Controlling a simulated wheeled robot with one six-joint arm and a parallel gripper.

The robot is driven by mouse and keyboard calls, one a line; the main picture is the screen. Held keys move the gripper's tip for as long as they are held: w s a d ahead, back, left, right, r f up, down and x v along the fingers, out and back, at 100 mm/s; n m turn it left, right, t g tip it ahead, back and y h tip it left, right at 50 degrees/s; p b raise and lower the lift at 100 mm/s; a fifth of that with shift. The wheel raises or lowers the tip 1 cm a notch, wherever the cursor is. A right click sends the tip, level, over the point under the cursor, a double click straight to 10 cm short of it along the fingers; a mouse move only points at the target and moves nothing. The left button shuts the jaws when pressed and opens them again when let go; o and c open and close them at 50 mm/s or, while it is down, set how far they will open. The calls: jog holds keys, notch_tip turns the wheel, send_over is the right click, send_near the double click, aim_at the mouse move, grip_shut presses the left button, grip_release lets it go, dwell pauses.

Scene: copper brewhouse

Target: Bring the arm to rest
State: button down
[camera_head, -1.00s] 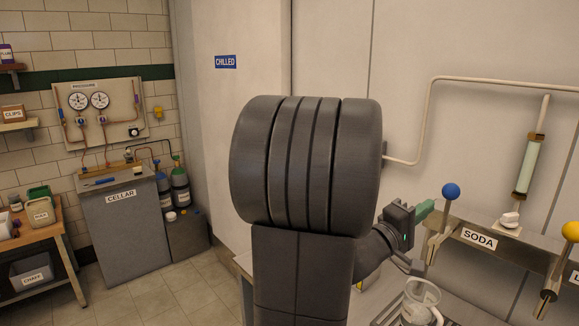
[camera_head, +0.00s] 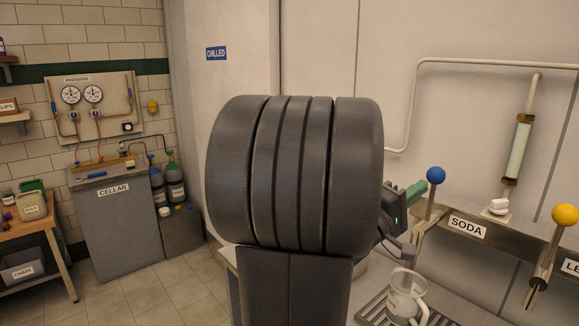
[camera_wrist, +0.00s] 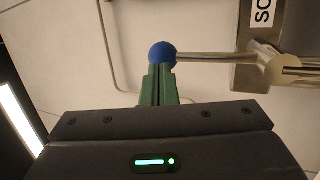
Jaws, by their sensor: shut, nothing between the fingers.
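My arm fills the middle of the head view, its thick dark joint raised and bent. My gripper (camera_head: 421,189) extends to the right from behind that joint, with green fingers. In the wrist view the two green fingers (camera_wrist: 160,70) lie together, shut with nothing between them. Their tips overlap the blue ball knob (camera_head: 436,175) of the soda tap lever in the picture. The knob also shows in the wrist view (camera_wrist: 163,53), just beyond the tips. I cannot tell whether they touch it.
A clear jug (camera_head: 405,297) stands on the drip tray below the taps. A yellow-knobbed lever (camera_head: 565,215) is to the right of the SODA label (camera_head: 468,228). A grey cellar cabinet (camera_head: 115,232) and a wooden bench (camera_head: 35,225) stand at the left. Tiled floor between is clear.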

jog(key=shift+a+f+b, duration=0.1)
jog(key=shift+f+b, duration=0.2)
jog(key=shift+b, duration=0.1)
jog(key=b+v, duration=0.1)
jog(key=v, duration=1.1)
jog(key=shift+s+a, duration=0.2)
jog(key=shift+a, duration=0.1)
jog(key=shift+f+b, duration=0.15)
jog(key=shift+b, duration=0.2)
